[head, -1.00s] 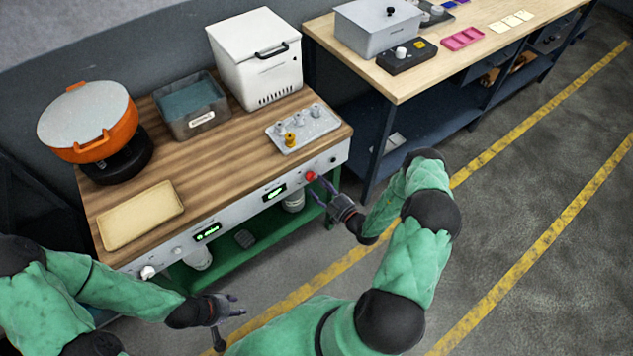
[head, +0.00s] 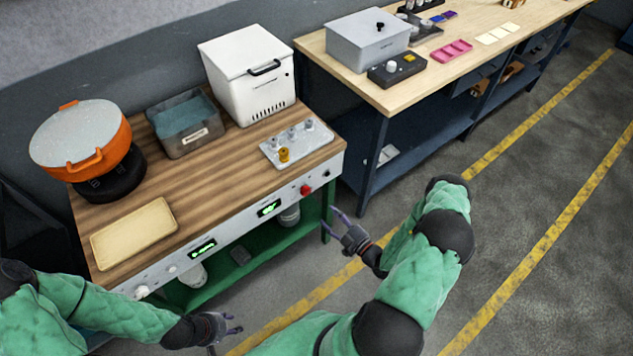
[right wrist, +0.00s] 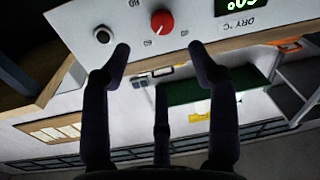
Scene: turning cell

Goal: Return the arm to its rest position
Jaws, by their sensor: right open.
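My right gripper (head: 346,226) is open and empty in the head view, in the air in front of the wooden-topped bench's right end. In the right wrist view its fingers (right wrist: 163,62) are spread apart, with the red knob (right wrist: 162,22) on the control panel beyond them and not touched. The red knob also shows in the head view (head: 305,190). My left gripper (head: 222,330) is at the bottom of the head view, in front of the bench, with its fingers apart and nothing between them.
The wooden-topped bench (head: 200,195) carries an orange pot (head: 85,150), a grey bin (head: 185,120), a white lidded box (head: 247,75), a metal plate with pegs (head: 310,143) and a beige tray (head: 134,233). A second table (head: 400,95) stands behind right. The floor at right is clear.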

